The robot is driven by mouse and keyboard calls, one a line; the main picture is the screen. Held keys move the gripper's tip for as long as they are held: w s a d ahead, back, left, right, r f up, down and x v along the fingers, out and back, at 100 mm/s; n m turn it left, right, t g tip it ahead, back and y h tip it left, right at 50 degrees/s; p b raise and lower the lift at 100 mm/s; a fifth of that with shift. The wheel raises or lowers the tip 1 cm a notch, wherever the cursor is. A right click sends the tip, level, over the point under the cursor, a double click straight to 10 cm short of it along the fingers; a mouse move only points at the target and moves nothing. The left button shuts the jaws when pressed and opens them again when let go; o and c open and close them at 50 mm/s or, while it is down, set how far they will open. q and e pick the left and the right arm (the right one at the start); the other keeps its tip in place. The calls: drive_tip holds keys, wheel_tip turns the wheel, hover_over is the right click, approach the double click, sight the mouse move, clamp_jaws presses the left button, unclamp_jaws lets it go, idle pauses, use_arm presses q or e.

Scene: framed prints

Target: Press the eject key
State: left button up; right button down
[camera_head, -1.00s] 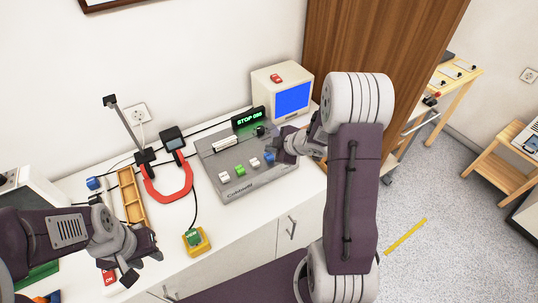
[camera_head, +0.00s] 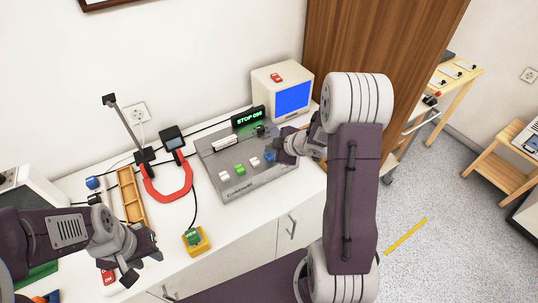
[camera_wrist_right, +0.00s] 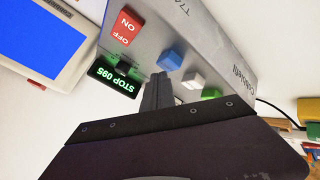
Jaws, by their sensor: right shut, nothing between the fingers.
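A grey control box (camera_head: 210,160) stands on the white counter, with a row of keys along its front: white (camera_head: 224,176), green (camera_head: 240,169), white (camera_head: 255,162) and blue (camera_head: 269,157). No label reading eject is legible. My right gripper (camera_head: 279,153) is over the box's right end, close to the blue key. In the right wrist view its shut, empty fingertips (camera_wrist_right: 158,84) are beside the blue key (camera_wrist_right: 170,60) and white key (camera_wrist_right: 193,80); contact cannot be told. My left gripper (camera_head: 141,268) is open and empty at the counter's front left.
A green-lit STOP display (camera_head: 249,117) stands behind the box, and a computer monitor (camera_head: 291,98) is at back right. A red-and-white ON/OFF switch (camera_wrist_right: 125,27) is on the box. A yellow button box (camera_head: 196,242), red horseshoe (camera_head: 167,196) and wooden tray (camera_head: 131,199) are left.

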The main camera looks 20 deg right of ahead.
sight(271, 155)
drive_tip(key=shift+f+b, duration=0.7)
drive_tip(key=shift+f, duration=0.25)
idle(0.8)
idle(0.3)
drive_tip(key=shift+r+p, duration=1.3)
drive_tip(key=shift+p, duration=0.05)
wheel_tip(271, 155, up, 5)
drive_tip(key=p, duration=0.5)
drive_tip(key=shift+r, duration=0.1)
